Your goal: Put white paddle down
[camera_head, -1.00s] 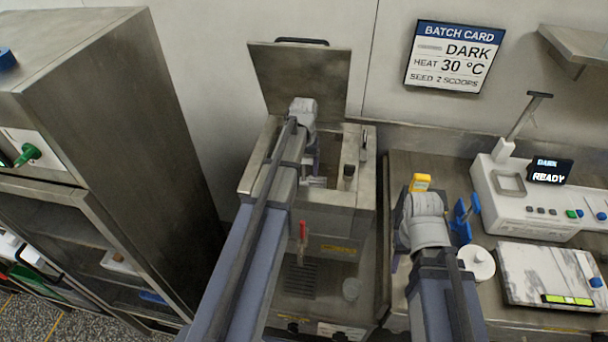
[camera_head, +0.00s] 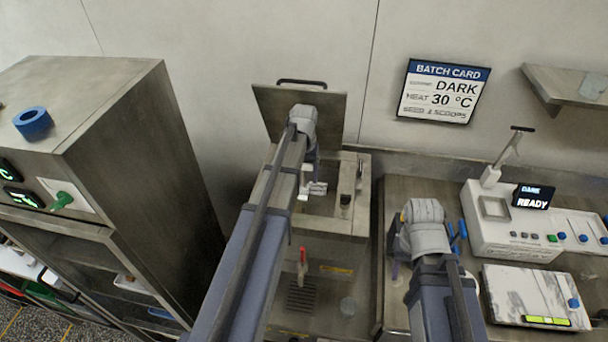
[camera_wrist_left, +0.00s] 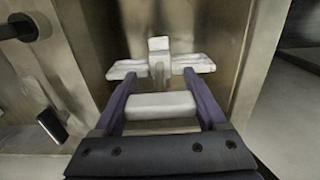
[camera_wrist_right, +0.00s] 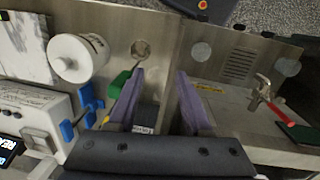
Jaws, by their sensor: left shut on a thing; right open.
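The white paddle (camera_wrist_left: 160,105) is in my left gripper (camera_wrist_left: 160,82), with a white block between the purple fingers and white arms spreading out beyond the fingertips. In the head view the paddle (camera_head: 317,188) shows inside the open steel tank (camera_head: 335,225), beside my left wrist. The steel tank wall rises close behind it in the left wrist view. Whether the paddle touches the tank cannot be told. My right gripper (camera_wrist_right: 160,80) is open and empty above the right-hand bench; its fingers are mostly hidden by the wrist in the head view.
The tank's lid (camera_head: 335,108) stands raised at the back. A steel cabinet (camera_head: 150,150) stands at left. On the right are a white machine (camera_head: 500,235) and a marble slab (camera_head: 520,290). Near the right fingers are a white jar (camera_wrist_right: 75,58), blue holder (camera_wrist_right: 68,130) and green object (camera_wrist_right: 118,84).

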